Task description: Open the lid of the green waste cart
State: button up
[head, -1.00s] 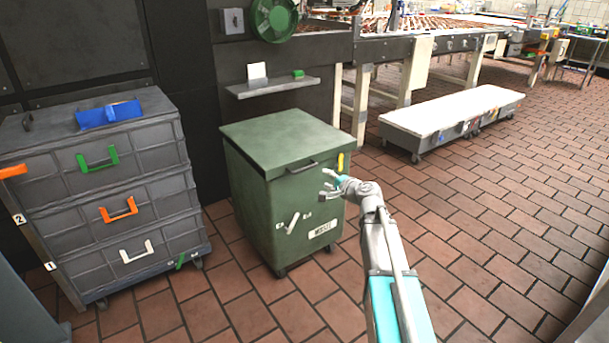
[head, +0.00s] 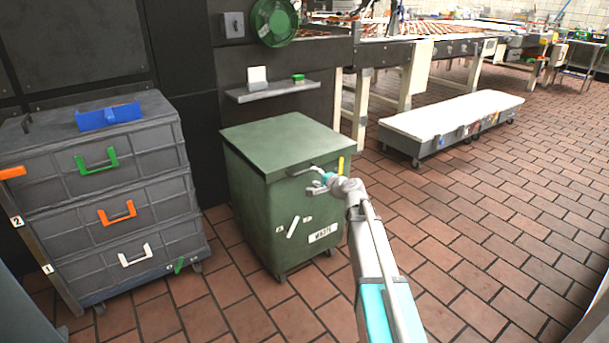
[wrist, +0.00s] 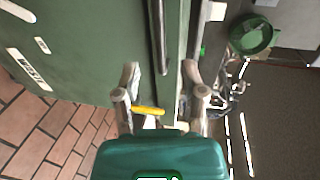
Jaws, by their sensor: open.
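The green waste cart (head: 262,222) stands upright on the tiled floor in the middle of the head view, with its flat lid (head: 285,142) shut. A dark bar handle (head: 303,171) runs along the lid's front edge; it also shows in the wrist view (wrist: 160,45). My gripper (head: 315,181) is at the cart's front, close to the right end of the handle. In the wrist view my gripper (wrist: 162,75) is open, with the handle lying between the line of its two fingers. I cannot tell whether a finger touches it.
A grey drawer stack (head: 105,185) with coloured handles stands left of the cart. A small shelf (head: 272,90) is on the dark wall behind it. A low white-topped trolley (head: 452,122) stands at the back right. The floor on the right is clear.

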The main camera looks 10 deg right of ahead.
aim_at(306, 172)
jog(key=b+x, duration=0.1)
jog(key=x, duration=0.6)
jog(key=shift+w, duration=0.1)
grip_shut()
dwell(0.3)
